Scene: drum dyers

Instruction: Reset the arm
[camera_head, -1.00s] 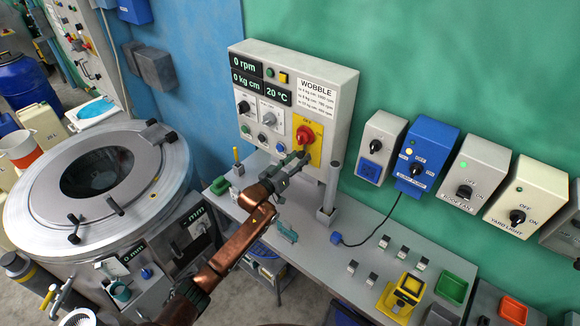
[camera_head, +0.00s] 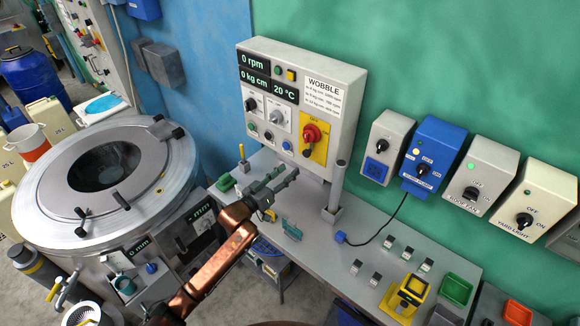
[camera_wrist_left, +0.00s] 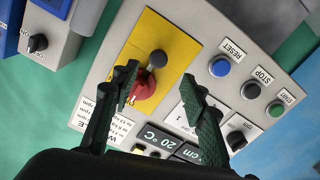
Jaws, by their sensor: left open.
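My left gripper (camera_head: 280,183) is open and empty, held above the bench in front of the control box (camera_head: 350,82). The red rotary knob (camera_head: 311,132) on its yellow plate (camera_head: 318,151) is up and to the right of the fingertips, with a gap between. In the left wrist view my two fingers (camera_wrist_left: 162,82) are spread apart, and the red knob (camera_wrist_left: 142,92) shows between them on the panel. The left forearm reaches in from the lower left. My right gripper is not in view.
A grey post (camera_head: 335,190) stands on the bench (camera_head: 340,260) just right of the gripper. Blue (camera_head: 433,152) and grey switch boxes line the green wall. A large round metal drum machine (camera_head: 50,215) is at left. Small green (camera_head: 456,290) and red trays sit at right.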

